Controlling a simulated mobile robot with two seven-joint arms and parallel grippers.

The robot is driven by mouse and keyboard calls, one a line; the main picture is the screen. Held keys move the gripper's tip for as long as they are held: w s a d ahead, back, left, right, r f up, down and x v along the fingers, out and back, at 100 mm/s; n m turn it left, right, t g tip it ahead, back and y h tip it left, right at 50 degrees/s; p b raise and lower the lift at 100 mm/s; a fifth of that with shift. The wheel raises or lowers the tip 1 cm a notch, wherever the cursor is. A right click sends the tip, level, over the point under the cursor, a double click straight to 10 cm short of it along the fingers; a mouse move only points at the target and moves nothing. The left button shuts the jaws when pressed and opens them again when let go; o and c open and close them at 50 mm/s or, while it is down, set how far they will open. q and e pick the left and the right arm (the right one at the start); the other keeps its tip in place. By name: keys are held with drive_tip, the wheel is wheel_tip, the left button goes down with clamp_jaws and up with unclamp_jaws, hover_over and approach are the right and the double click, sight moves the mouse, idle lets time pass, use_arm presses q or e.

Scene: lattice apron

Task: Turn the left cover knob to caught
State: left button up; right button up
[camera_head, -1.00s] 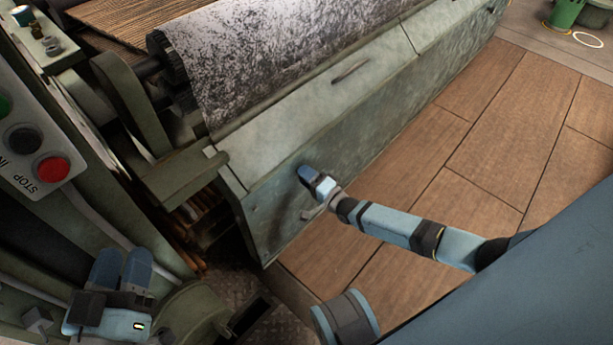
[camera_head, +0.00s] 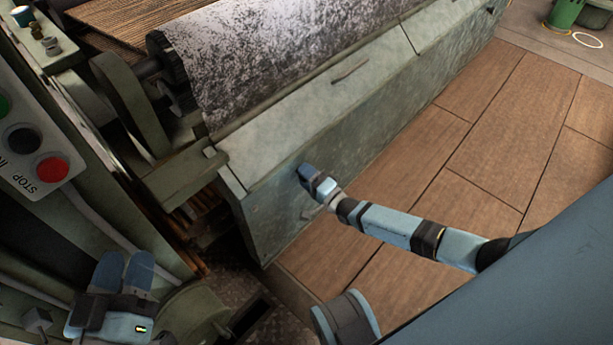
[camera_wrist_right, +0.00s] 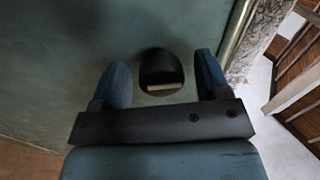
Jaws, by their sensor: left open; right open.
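The cover (camera_head: 285,215) is the grey-green sloped panel below the dark speckled roll. In the right wrist view a dark round knob (camera_wrist_right: 158,66) stands out from the cover, with a pale bar at its lower edge. My right gripper (camera_wrist_right: 163,75) is open, with one blue finger on each side of the knob and visible gaps. In the head view my right gripper (camera_head: 307,176) is at the cover's front face and hides the knob. My left gripper (camera_head: 124,262) is open and empty at the lower left, away from the cover.
A control panel with a red button (camera_head: 53,169) is at the left. A slim handle (camera_head: 351,70) lies on the cover's upper face. The wooden floor (camera_head: 480,150) right of the machine is clear. A green bin (camera_head: 566,12) stands at the far right.

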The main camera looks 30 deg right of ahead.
use_arm(q)
drive_tip(key=shift+r, duration=0.1)
drive_tip(key=r+p, duration=0.1)
drive_tip(key=r+t+p, duration=0.1)
drive_tip(key=r+p, duration=0.1)
drive_tip(key=shift+a+r, duration=0.3)
use_arm(e)
drive_tip(key=v, duration=1.3)
drive_tip(key=shift+s, duration=0.4)
drive_tip(key=shift+d, duration=0.15)
